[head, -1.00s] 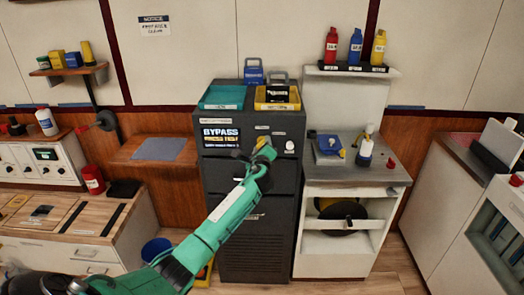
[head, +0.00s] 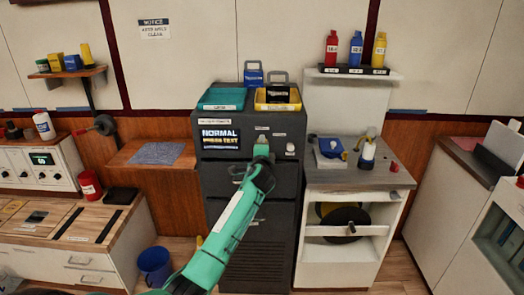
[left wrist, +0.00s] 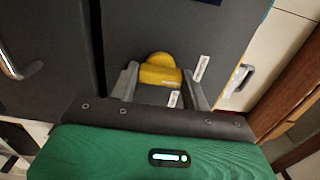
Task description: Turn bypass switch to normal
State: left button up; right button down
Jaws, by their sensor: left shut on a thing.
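The dark grey cabinet (head: 250,240) stands in the middle of the head view. Its display (head: 220,139) reads NORMAL, with PRESS TEST below. The bypass switch (left wrist: 160,73) is a yellow handle on the dark panel in the left wrist view. My left gripper (left wrist: 162,85) is shut on it, a finger on each side. In the head view my left gripper (head: 262,148) covers the panel right of the display and hides the switch. My right gripper is not in view.
A white round knob (head: 290,149) sits on the panel right of my gripper. A teal tray (head: 222,98) and a yellow tray (head: 278,105) lie on the cabinet. A counter (head: 360,174) stands to the right, and a blue bucket (head: 155,264) is on the floor at left.

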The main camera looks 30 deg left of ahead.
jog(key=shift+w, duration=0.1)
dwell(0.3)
pick_arm(q)
jog(key=o, duration=1)
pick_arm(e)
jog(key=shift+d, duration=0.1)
pick_arm(q)
jog(key=shift+s, duration=0.1)
jog(key=b+v, duration=0.1)
jog(key=v, duration=1.2)
jog(key=shift+s+b, duration=0.3)
jog(key=shift+s, duration=0.05)
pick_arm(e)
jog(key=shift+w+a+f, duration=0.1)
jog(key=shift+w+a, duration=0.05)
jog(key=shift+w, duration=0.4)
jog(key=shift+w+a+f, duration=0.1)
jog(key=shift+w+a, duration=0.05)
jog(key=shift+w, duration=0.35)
